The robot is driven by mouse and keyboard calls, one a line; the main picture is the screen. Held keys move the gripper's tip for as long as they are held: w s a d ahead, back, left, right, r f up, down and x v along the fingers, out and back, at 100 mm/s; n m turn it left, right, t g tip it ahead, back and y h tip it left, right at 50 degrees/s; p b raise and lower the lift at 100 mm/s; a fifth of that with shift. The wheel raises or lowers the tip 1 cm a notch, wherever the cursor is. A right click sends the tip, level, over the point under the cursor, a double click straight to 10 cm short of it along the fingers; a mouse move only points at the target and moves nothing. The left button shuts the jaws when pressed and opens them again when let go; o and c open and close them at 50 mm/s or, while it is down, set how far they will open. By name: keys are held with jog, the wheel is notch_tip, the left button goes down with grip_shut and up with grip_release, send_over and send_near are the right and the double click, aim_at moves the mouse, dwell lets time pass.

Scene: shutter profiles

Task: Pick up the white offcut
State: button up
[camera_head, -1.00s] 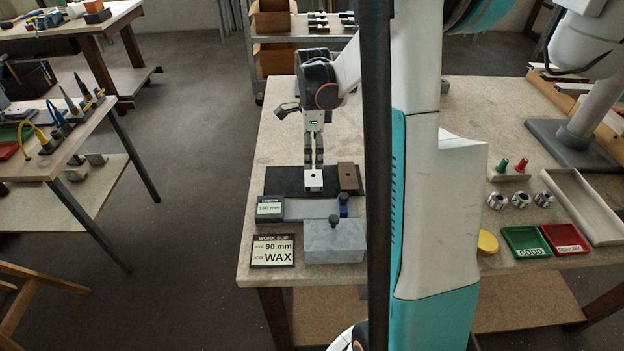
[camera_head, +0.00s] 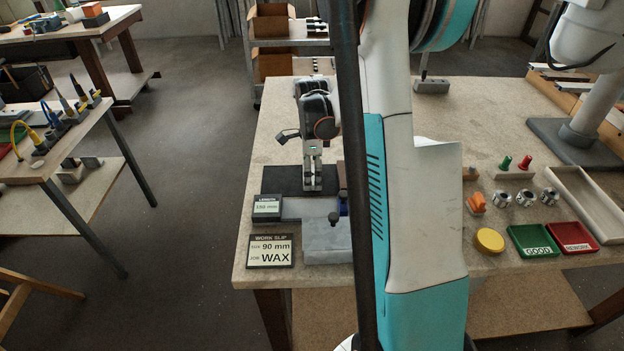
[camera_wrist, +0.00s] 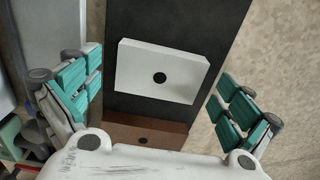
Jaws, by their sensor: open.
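The white offcut (camera_wrist: 161,71) is a flat pale block with a dark round hole in its face. It lies on a black mat (camera_wrist: 178,20). In the wrist view my open gripper (camera_wrist: 160,88) has its teal-padded fingers on either side of the offcut, with a gap at both sides. In the head view my gripper (camera_head: 312,184) points down over the black mat (camera_head: 283,180) and hides the offcut. I cannot tell the exact height of the fingertips above the mat.
A brown block (camera_wrist: 150,135) with a hole sits on the mat close beside the offcut. Near the mat are a length sign (camera_head: 267,208), a grey block (camera_head: 326,243) and the work slip (camera_head: 270,251). Green (camera_head: 532,241) and red (camera_head: 571,238) trays stand to the right.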

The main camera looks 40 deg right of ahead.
jog(key=shift+c, duration=0.5)
jog(key=c, duration=1)
jog(key=shift+r, duration=0.15)
jog(key=shift+c, duration=0.2)
